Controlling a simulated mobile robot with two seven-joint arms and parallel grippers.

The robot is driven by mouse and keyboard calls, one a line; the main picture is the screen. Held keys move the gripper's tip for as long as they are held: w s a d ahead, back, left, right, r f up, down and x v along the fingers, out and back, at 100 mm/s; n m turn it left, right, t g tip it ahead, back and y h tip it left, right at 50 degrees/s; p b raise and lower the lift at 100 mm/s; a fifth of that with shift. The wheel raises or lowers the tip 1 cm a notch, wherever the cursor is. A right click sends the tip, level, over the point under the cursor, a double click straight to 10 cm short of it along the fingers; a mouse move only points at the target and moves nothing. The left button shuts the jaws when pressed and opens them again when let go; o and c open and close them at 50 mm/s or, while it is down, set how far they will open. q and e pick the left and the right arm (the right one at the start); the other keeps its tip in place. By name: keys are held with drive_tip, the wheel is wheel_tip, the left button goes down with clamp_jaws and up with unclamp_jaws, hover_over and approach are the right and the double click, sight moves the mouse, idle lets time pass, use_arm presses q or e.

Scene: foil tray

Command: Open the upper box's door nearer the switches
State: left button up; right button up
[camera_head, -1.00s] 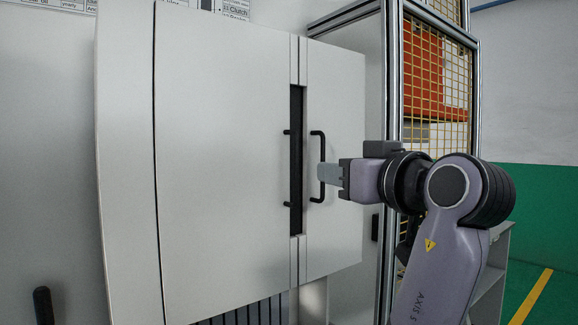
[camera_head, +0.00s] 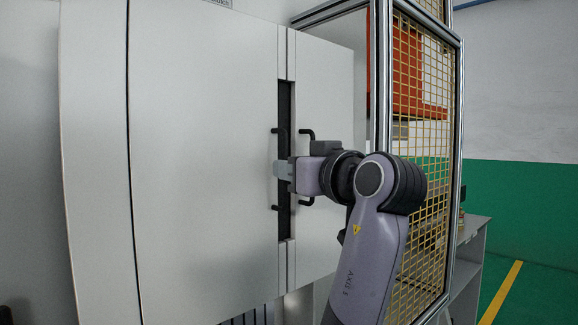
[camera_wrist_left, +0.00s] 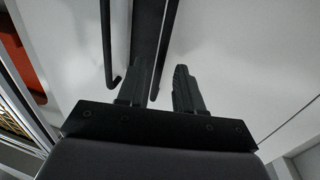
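The upper box has a wide grey left door (camera_head: 200,150) and a narrower right door (camera_head: 330,95); both look shut, with a dark slot (camera_head: 285,105) between them. Black bar handles flank the slot: the left door's handle (camera_head: 274,207) and the right door's handle (camera_head: 311,133). My left gripper (camera_head: 280,171) is at the left handle, hiding its middle. In the wrist view, mirrored left to right, the open fingers (camera_wrist_left: 160,88) have the left handle's bar (camera_wrist_left: 166,45) between them in the picture; contact is unclear. The right handle (camera_wrist_left: 107,45) lies outside them. My right gripper is out of view.
A metal-framed yellow mesh guard (camera_head: 420,110) stands right of the box, with an orange panel (camera_head: 381,85) behind it. A grey shelf unit (camera_head: 470,255) stands at the right. No switches can be made out clearly.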

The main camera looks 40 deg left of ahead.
use_arm(q)
drive_tip(key=shift+x, duration=1.05)
clamp_jaws()
idle(0.6)
